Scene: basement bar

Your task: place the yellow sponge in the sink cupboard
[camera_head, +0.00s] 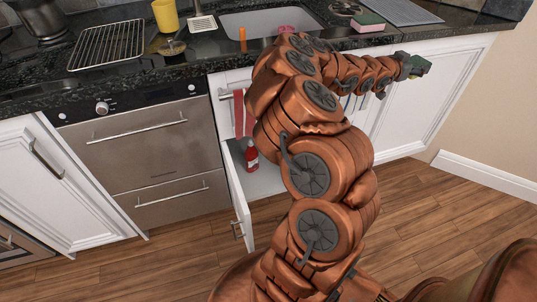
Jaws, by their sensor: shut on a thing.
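My gripper (408,66) is at the far end of my outstretched arm, at the upper right, in front of the white cupboard fronts just below the counter. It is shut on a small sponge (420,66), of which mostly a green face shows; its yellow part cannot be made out. The sink cupboard (266,181) under the sink is open, its white door (237,195) swung out to the left. A red bottle (251,156) stands inside on its floor. My arm hides much of the opening, and my gripper is to the right of it.
The sink (258,22) is set in the dark counter. A pink and green sponge (368,22), an orange cup-like item (243,40), a yellow cup (165,15) and a wire rack (107,45) are on the counter. A red towel (240,112) hangs by the opening. The oven (150,150) stands left.

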